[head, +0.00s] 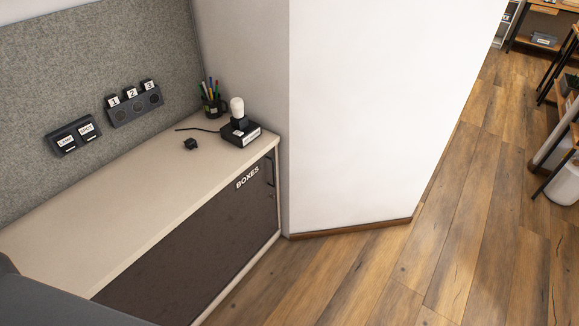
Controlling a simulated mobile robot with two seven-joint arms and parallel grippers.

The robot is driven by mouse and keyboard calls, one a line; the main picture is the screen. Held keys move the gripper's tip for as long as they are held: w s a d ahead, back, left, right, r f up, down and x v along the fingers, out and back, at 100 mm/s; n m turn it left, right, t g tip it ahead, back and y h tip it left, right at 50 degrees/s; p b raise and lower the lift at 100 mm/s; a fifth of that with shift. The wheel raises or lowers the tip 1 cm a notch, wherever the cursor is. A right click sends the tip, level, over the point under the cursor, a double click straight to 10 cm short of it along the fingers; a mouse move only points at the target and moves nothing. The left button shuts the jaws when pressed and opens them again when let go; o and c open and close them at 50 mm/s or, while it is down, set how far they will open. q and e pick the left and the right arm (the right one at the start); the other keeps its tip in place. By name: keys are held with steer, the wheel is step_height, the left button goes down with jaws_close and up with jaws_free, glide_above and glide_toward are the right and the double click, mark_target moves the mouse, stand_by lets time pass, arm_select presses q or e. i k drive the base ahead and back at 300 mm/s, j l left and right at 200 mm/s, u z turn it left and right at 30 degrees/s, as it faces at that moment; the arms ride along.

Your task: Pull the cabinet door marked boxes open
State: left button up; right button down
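The cabinet door (190,255) is dark brown and fills the front of a low cabinet with a pale top. White letters reading BOXES (247,177) are near its upper right corner. A dark vertical handle (270,170) sits at the door's right edge, close to the white wall. The door looks shut, flush with the pale frame. Neither of my grippers shows in the head view. A dark grey shape at the lower left covers part of the cabinet's near end.
Switch panels (75,135) hang on the grey wall panel. A white wall (370,110) stands right of the cabinet. The wooden floor (390,270) in front is clear.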

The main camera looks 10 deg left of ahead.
mark_target(172, 281)
steer(key=i+l, duration=0.65)
steer(key=i, duration=0.15)
